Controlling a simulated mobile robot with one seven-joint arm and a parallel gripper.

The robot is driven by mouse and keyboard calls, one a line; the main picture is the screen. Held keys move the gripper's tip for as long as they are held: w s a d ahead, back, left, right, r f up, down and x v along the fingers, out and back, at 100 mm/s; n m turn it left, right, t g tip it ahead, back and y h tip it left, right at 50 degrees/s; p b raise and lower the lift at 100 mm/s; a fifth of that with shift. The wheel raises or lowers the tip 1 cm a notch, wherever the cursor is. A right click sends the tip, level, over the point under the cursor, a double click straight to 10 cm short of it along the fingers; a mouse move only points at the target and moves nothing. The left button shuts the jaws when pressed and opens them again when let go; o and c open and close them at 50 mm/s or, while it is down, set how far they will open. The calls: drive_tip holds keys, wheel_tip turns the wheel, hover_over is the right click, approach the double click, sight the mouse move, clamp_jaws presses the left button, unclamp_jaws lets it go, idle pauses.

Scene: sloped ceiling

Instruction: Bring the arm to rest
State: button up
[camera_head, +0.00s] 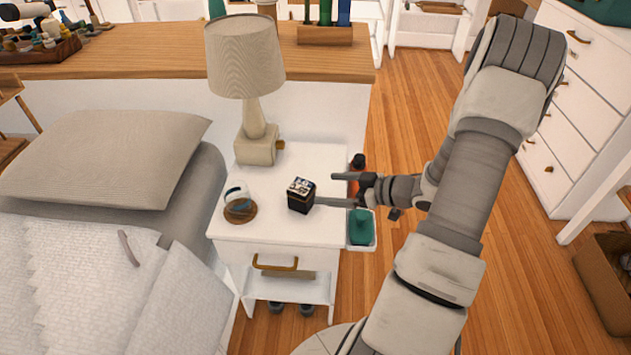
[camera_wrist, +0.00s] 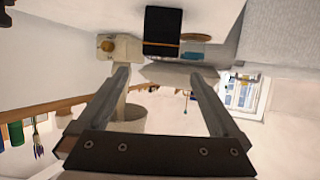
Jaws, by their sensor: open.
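My gripper (camera_head: 326,190) is open, with its two fingers pointing left over the right side of the white nightstand (camera_head: 318,160). In the wrist view its fingers (camera_wrist: 160,82) are spread with nothing held between them. A small black box with a patterned top (camera_head: 301,195) stands on the nightstand, just beyond the fingertips. It also shows in the wrist view as a dark block (camera_wrist: 162,28). The near finger looks close to the box; I cannot tell whether they touch. My arm reaches in from the lower right.
A lamp (camera_head: 248,75) stands at the back of the nightstand. A glass on a round coaster (camera_head: 240,213) sits left of the box. A small bin with a teal item (camera_head: 361,228) hangs at the right side. A bed (camera_head: 90,250) is left. Wooden floor (camera_head: 405,90) is open behind my arm.

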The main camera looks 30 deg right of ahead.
drive_tip(key=shift+v, duration=1.15)
